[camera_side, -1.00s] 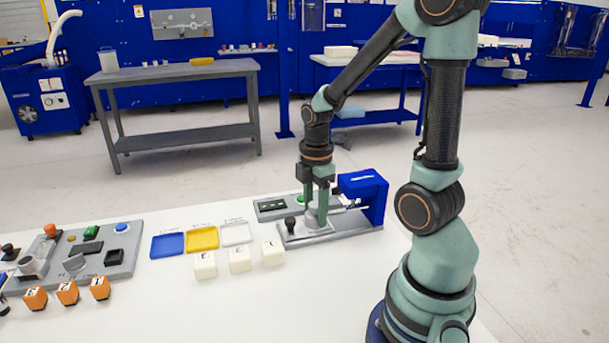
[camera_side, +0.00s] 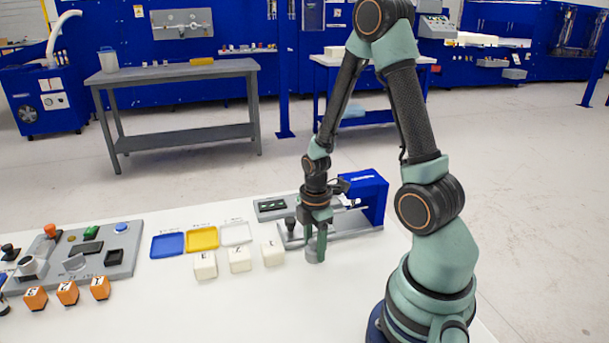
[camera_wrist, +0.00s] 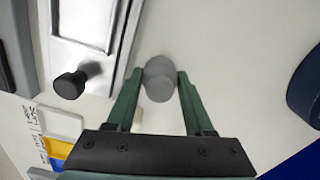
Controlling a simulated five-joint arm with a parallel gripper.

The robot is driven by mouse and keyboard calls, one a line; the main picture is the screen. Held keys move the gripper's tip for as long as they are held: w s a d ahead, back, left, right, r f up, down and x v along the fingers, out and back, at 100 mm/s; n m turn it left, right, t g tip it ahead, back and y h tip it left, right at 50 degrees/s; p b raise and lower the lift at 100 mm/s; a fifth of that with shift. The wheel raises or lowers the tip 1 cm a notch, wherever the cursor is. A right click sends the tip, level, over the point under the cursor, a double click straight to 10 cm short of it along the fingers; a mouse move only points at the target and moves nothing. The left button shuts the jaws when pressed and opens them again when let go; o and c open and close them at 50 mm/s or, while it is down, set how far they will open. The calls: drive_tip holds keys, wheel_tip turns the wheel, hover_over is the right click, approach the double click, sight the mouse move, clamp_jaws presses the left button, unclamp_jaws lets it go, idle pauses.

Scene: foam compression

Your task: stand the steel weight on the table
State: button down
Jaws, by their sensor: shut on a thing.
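The steel weight (camera_side: 312,255) is a grey cylinder at the front of the test stand, low over or on the white table. It also shows in the wrist view (camera_wrist: 159,80), between the two green fingers. My gripper (camera_side: 316,246) points down and is shut on the weight. In the wrist view my gripper (camera_wrist: 157,85) has a finger on each side of it. The fingers hide part of the weight in the side view, and I cannot tell whether its base touches the table.
The grey test stand with a blue frame (camera_side: 367,196) is just behind my gripper. Its black knob (camera_wrist: 69,85) shows in the wrist view. White foam cubes (camera_side: 239,259) stand to the left, below the blue, yellow and white trays (camera_side: 202,239). The table in front is clear.

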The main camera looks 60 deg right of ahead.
sight(314, 240)
drive_tip(key=c, duration=0.6)
unclamp_jaws()
drive_tip(key=shift+f, duration=0.1)
drive_tip(key=shift+o, duration=0.2)
wheel_tip(314, 240, up, 12)
drive_tip(key=w+a+r+m+t, duration=0.2)
drive_tip(key=a+r+m+t, duration=0.3)
drive_tip(key=a+r+m, duration=0.7)
drive_tip(key=shift+a+t, duration=0.25)
drive_tip(key=shift+t, duration=0.05)
drive_tip(key=shift+r, duration=0.1)
